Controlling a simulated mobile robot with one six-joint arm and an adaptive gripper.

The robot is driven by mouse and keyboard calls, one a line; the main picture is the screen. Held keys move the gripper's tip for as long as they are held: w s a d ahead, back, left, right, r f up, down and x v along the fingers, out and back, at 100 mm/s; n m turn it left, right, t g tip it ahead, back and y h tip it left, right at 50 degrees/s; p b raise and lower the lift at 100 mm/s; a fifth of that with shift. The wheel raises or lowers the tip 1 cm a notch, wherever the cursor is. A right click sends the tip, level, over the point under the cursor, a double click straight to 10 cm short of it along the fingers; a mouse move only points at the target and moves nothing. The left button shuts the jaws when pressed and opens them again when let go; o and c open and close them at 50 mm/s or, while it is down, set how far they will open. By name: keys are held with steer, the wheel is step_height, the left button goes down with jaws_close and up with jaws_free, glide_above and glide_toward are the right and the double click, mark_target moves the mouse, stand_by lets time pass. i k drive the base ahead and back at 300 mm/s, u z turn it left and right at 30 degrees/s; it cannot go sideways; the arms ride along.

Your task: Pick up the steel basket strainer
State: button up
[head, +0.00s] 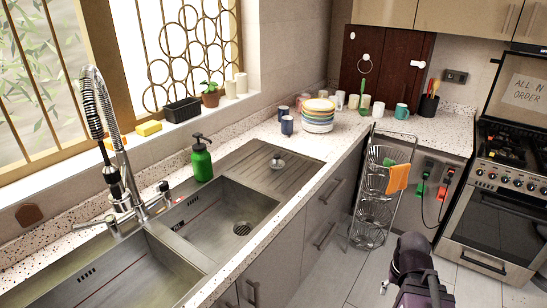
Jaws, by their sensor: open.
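A small round steel piece with a knob on top, which looks like the steel basket strainer (277,161), sits on the ribbed drainboard (250,172) right of the sink basins. My gripper (410,262) is at the lower right, over the floor in front of the counter, well apart from the strainer. It is open, and I see nothing held in it. Its fingertips are dark and hard to make out.
A green soap bottle (201,160) and tall faucet (115,150) stand behind the basins. Stacked bowls (318,115) and blue cups (287,125) stand beyond the drainboard. A wire basket rack (372,205) stands on the floor near the cabinets. The stove (500,190) is at right.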

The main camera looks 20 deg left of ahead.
mark_target(277, 161)
steer(key=u, duration=0.45)
steer(key=i, duration=0.8)
steer(key=u, duration=0.45)
